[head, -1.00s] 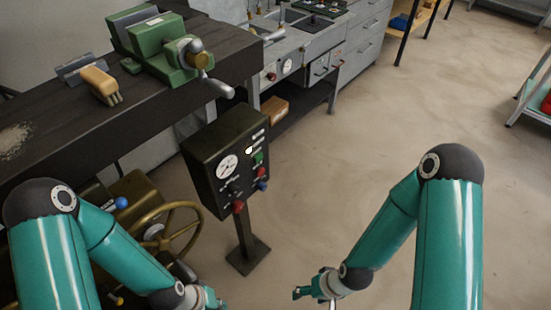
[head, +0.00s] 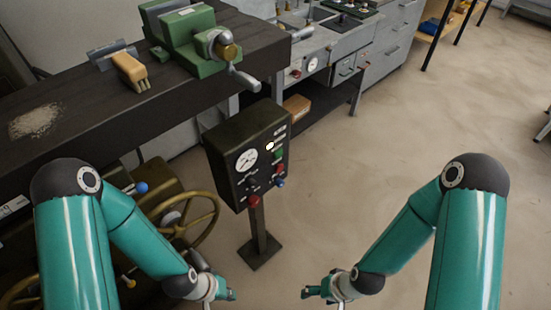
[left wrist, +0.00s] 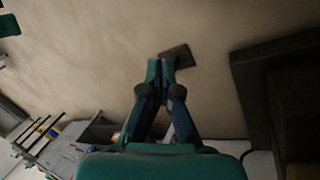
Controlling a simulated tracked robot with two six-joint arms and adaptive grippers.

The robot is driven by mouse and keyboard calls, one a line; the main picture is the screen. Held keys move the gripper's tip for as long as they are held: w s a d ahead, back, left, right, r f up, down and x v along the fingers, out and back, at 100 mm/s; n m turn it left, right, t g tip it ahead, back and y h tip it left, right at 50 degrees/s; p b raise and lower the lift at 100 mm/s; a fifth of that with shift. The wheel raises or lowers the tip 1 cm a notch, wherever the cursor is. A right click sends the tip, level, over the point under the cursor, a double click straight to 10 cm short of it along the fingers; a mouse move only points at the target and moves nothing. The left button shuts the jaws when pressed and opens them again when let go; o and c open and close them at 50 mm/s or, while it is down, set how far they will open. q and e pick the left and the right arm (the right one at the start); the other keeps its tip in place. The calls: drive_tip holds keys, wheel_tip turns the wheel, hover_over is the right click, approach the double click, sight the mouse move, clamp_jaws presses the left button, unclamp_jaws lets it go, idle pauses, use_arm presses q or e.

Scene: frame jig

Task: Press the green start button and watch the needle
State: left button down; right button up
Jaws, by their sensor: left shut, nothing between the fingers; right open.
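A dark control box (head: 228,158) stands on a post with a square base plate (head: 260,252). The needle is too small to read. My left gripper (head: 228,295) is low in front of the box, apart from it. In the left wrist view its fingers (left wrist: 160,65) are shut with nothing between them. My right gripper (head: 308,292) is open and empty, low to the right of the post.
A dark workbench (head: 75,110) with a green vise (head: 195,45) and a brush (head: 130,70) is at the left. A brass handwheel (head: 190,222) is beside my left arm. Grey cabinets (head: 385,50) stand at the back. The floor (head: 420,130) at the right is clear.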

use_arm(q)
drive_tip(key=w+d+r+m+t+y+b, duration=0.1)
drive_tip(key=w+d+m+t+b, duration=0.4)
drive_tip(key=w, duration=0.4)
drive_tip(key=w+d+r+m+t+y+b, duration=0.1)
drive_tip(key=w+d+m+t+b, duration=0.25)
drive_tip(key=w+m+b, duration=0.45)
drive_tip(key=w+d+r+m+t+b, duration=0.3)
drive_tip(key=d+r+m+t+b, duration=0.4)
drive_tip(key=r, duration=0.7)
drive_tip(key=shift+d+t+y, duration=0.4)
drive_tip(key=shift+d+t, duration=0.35)
drive_tip(key=shift+d, duration=0.25)
drive_tip(key=shift+w, duration=0.15)
